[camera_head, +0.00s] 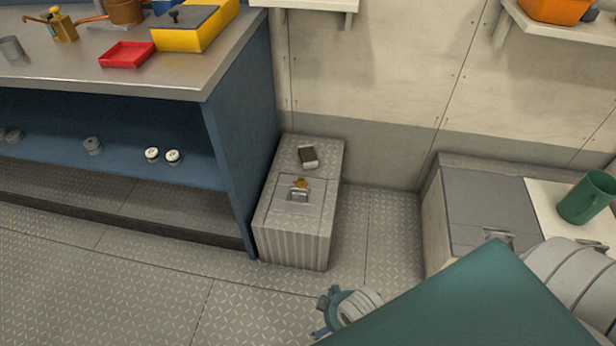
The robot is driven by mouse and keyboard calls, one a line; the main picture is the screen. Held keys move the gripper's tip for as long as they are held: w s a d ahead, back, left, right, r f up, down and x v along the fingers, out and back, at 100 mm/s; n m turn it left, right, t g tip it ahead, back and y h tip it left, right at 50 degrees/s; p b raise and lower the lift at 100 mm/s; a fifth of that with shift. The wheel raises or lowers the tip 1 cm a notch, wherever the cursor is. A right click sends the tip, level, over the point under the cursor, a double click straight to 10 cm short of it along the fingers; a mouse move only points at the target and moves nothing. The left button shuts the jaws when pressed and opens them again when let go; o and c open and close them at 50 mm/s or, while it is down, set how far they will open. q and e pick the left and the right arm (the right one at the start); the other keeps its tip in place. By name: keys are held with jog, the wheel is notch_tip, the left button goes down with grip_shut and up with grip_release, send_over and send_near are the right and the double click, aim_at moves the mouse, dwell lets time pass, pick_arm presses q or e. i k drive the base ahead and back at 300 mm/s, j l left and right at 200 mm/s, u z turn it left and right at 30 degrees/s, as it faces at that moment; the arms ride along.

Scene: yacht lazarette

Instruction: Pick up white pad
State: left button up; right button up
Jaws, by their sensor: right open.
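A small block (308,156), dark brown with a white end and edge, lies on the back part of a low metal locker (316,250). It is the only small pad-like thing I see, and I cannot tell for sure that it is the white pad. My right gripper (322,318) is at the bottom centre, in front of the locker and apart from the block. It is open with nothing seen in it, and my own arm partly hides it. My left gripper is not in view.
A small orange-brown item (299,183) lies by the locker's lid handle. A blue workbench (240,120) stands left, with a red tray (127,55) and yellow box (187,38). Floor between is clear.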

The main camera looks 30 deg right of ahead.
aim_at(307, 155)
jog(key=i+l+z, duration=0.1)
jog(key=l+z, duration=0.15)
jog(key=l, duration=0.15)
jog(key=i+l+z, duration=0.25)
jog(key=l, duration=0.15)
jog(key=l+z, duration=0.3)
jog(key=i+l, duration=0.05)
jog(key=l, duration=0.05)
